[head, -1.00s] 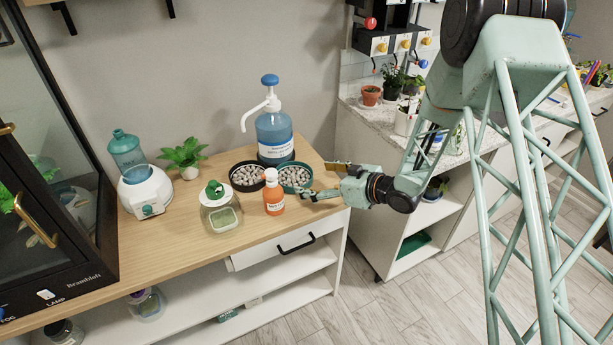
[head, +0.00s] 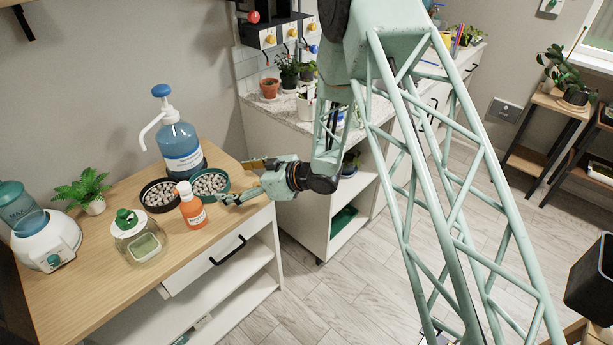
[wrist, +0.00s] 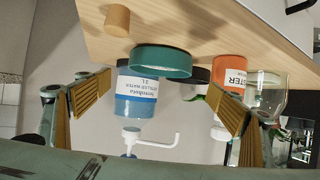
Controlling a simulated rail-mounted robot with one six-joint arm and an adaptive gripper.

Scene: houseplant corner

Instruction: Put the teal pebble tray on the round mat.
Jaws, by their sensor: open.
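The teal pebble tray (head: 227,177), round and filled with grey pebbles, stands on the wooden counter near its right end. In the wrist view, which is upside down, its teal side (wrist: 160,62) shows ahead between the fingers. My gripper (head: 232,181) is open and empty at the tray's right side, low over the counter. Its two ribbed tan finger pads are spread wide in the wrist view (wrist: 158,85). The fingers appear not to touch the tray. I cannot make out the round mat in either view.
A black pebble tray (head: 145,188) is left of the teal one. An orange bottle (head: 191,207) stands close in front, and a blue pump bottle (head: 180,148) behind. A glass jar (head: 140,243) is front left. A small tan cylinder (wrist: 117,20) shows in the wrist view.

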